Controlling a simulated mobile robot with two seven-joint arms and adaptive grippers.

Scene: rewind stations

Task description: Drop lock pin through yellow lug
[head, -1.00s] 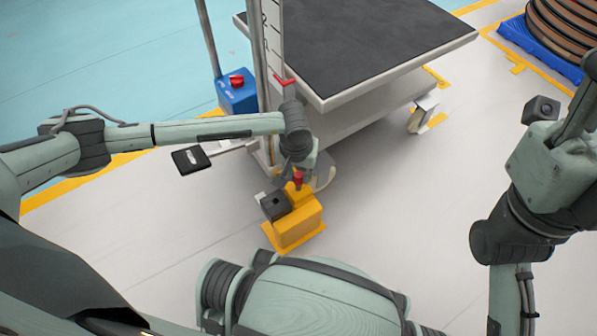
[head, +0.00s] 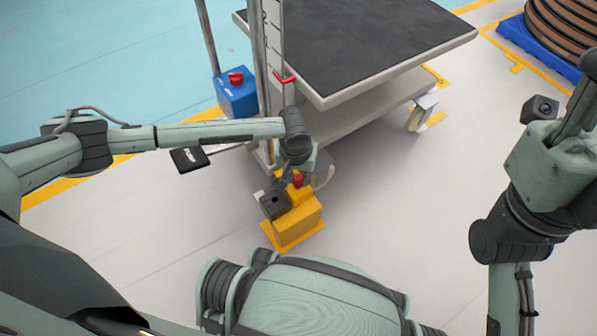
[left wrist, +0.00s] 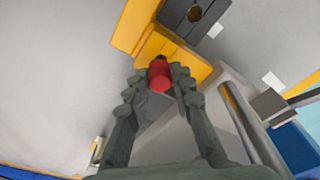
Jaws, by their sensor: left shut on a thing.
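The lock pin, with a red head (head: 297,180), is held by my left gripper (head: 294,183). The left wrist view shows the red head (left wrist: 159,74) between the two dark fingertips (left wrist: 158,84). Yellow lug parts (left wrist: 170,45) lie right behind the head there. In the head view the yellow block (head: 297,222) stands below the gripper, with a dark block (head: 273,205) at its left. The dark block has a round hole, seen in the left wrist view (left wrist: 180,14). The pin's shank is hidden, so I cannot tell how far it sits in the lug.
A cart with a dark top (head: 370,40) stands behind the yellow block. A blue box with a red button (head: 237,92) is at its left. A black pedal-like plate (head: 189,160) sticks out left under my left arm. The floor to the right is clear.

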